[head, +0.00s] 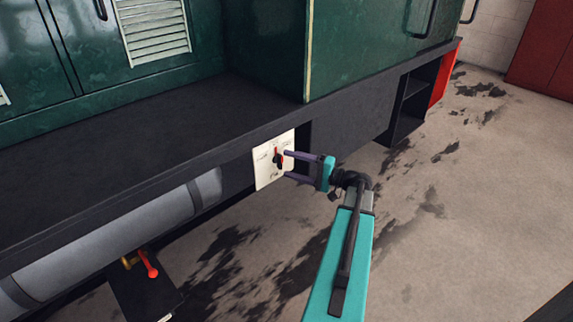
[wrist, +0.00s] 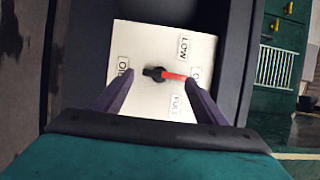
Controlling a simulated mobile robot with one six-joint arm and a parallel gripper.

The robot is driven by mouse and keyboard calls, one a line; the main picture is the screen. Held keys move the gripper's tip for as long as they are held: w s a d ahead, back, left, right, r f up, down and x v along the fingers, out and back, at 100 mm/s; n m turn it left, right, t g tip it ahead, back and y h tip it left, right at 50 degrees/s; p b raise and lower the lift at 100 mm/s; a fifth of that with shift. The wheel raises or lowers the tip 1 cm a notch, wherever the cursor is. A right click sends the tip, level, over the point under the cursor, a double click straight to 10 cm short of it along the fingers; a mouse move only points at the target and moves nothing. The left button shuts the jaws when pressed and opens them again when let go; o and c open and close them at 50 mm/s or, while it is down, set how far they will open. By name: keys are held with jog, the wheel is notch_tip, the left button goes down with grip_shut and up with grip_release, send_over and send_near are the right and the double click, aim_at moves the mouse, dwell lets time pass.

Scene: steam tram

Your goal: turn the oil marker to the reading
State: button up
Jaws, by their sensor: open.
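The oil marker (wrist: 156,72) is a black knob with a red-tipped pointer on a white plate (head: 262,171) under the tram's running board. In the wrist view the red tip points right, to a label starting with "O" partly hidden by my right finger. "LOW" (wrist: 184,47) is above that label and "FULL" (wrist: 176,107) below it. An "OIL" label is at the left, partly behind the left finger. In the head view the red tip points up. My gripper (head: 287,164) is open before the plate, its fingers on either side of the marker; contact cannot be told.
The dark running board (head: 170,130) overhangs above the plate. A grey cylinder (head: 110,248) runs below left, near a red-handled valve (head: 148,264). A dark open step box (head: 410,100) is further right. The oil-stained floor to the right is free.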

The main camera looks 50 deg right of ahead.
jog(key=v, duration=1)
jog(key=shift+s+d, duration=0.15)
jog(key=shift+s, duration=0.25)
